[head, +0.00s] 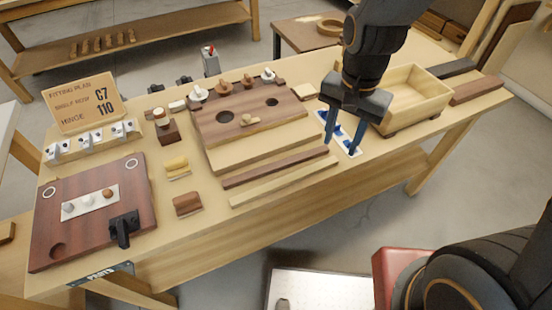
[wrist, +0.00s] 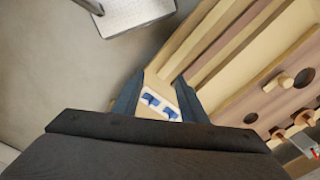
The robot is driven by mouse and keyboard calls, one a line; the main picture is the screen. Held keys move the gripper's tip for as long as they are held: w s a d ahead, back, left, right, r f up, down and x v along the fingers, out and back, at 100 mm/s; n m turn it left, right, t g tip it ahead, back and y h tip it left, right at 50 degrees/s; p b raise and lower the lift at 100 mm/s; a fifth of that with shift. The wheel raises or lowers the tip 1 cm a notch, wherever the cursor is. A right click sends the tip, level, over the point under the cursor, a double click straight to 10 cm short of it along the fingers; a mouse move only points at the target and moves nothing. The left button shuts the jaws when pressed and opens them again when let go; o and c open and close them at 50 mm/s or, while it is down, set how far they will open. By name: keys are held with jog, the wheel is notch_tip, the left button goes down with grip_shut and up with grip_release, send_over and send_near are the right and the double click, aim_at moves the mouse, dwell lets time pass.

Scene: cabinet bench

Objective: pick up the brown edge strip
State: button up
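The brown edge strip (head: 275,167) is a long, thin dark-brown bar. It lies flat on the bench in front of the drilled board, just behind a pale strip (head: 284,181). In the wrist view the brown strip (wrist: 222,42) runs diagonally above and right of my fingers. My gripper (head: 341,145) is open and empty, with its fingers pointing down just right of the strip's right end. In the wrist view my gripper (wrist: 158,97) has its fingers wide apart, with a white plate bearing blue pieces (wrist: 161,106) below and between them.
The drilled board (head: 240,118) with knobs stands behind the strip. An open wooden box (head: 415,98) stands right of my gripper, with a reddish-brown block (head: 477,90) beyond it. A small brown block (head: 187,204) lies left of the strip. The bench's front edge is close.

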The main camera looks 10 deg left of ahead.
aim_at(278, 164)
jog(key=a+m+p, duration=0.1)
jog(key=a+m, duration=0.1)
jog(key=a, duration=0.2)
jog(key=s+a+m+p, duration=0.1)
jog(key=a+m+p, duration=0.1)
jog(key=a, duration=0.3)
jog(key=a+f+m+p, duration=0.1)
jog(key=a+m, duration=0.1)
jog(key=a, duration=0.3)
jog(key=shift+s+a, duration=0.25)
jog(key=shift+a+f+m+p, duration=0.1)
jog(key=shift+f+m+p, duration=0.25)
jog(key=shift+f, duration=0.2)
jog(key=shift+w+f+p, duration=0.15)
jog(key=shift+f+p, duration=0.35)
jog(key=shift+f, duration=1.2)
jog(key=shift+w+f+p, duration=0.1)
jog(key=shift+f+p, duration=0.4)
jog(key=shift+f, duration=1.2)
grip_shut()
jog(key=shift+r, duration=0.15)
